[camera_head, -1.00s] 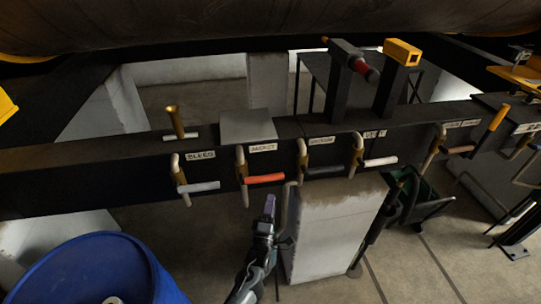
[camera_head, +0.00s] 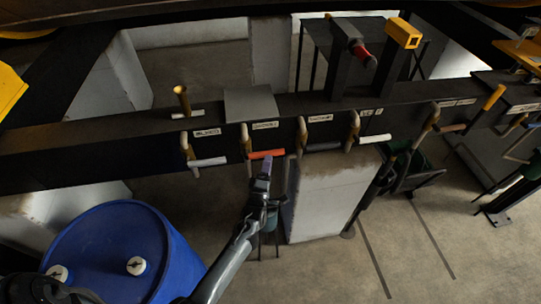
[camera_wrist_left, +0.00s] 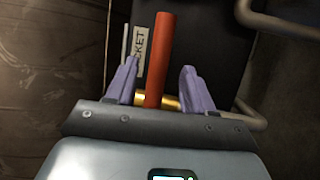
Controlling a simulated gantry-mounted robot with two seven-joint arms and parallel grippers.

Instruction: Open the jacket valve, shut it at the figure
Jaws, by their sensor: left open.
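The jacket valve has a red lever handle (camera_head: 267,154) below its label (camera_head: 265,125) on the dark beam. The handle points right in the head view. My left gripper (camera_head: 265,168) is just below and in front of this handle. In the left wrist view the red handle (camera_wrist_left: 160,60) runs between the two open purple fingers (camera_wrist_left: 158,88), with gaps on both sides. The word ending "CKET" shows on the label (camera_wrist_left: 139,50) beside it. A brass part (camera_wrist_left: 168,102) shows at the handle's base. My right gripper is not in view. I see no readable figure.
A white lever (camera_head: 208,162) is left of the red one; a dark lever (camera_head: 322,147) and another white lever (camera_head: 374,139) are right. A pale block (camera_head: 330,195) stands below the beam. A blue drum (camera_head: 120,250) stands at lower left.

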